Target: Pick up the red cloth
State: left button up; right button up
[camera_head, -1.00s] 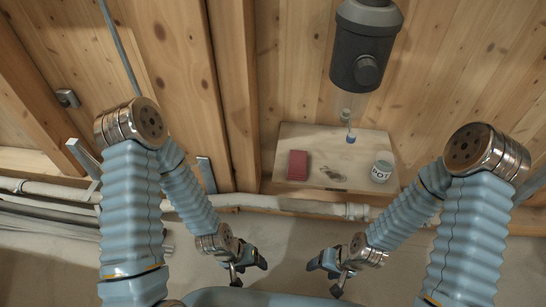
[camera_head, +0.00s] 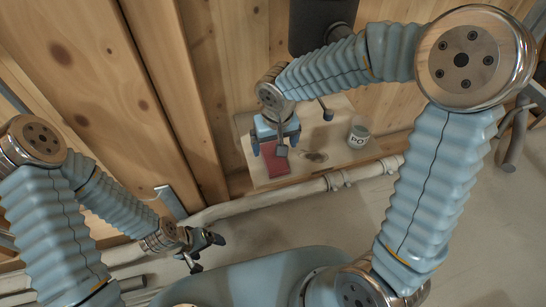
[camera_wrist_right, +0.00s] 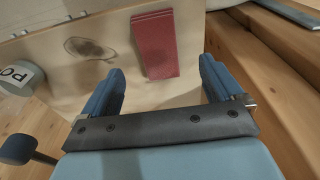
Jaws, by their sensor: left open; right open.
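The red cloth (camera_head: 275,163) lies folded flat on a pale wooden shelf (camera_head: 262,182) in the head view. It also shows in the right wrist view (camera_wrist_right: 154,44), as a red strip ahead of the fingers. My right gripper (camera_head: 275,141) is open above the cloth, its fingers on either side of the cloth's near end, partly covering it in the head view. In the right wrist view the open fingers (camera_wrist_right: 160,90) are apart and empty, and the cloth lies between and beyond them. My left gripper (camera_head: 207,250) is open and empty, low at the left, away from the shelf.
A dark grey machine housing (camera_head: 318,22) hangs above. A pale pipe (camera_head: 290,196) runs along below the shelf.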

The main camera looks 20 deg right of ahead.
aim_at(274, 157)
jog(key=f, duration=0.2)
jog(key=w+f, duration=0.1)
jog(key=f, duration=0.4)
jog(key=shift+w+d, duration=0.15)
jog(key=shift+c, duration=0.4)
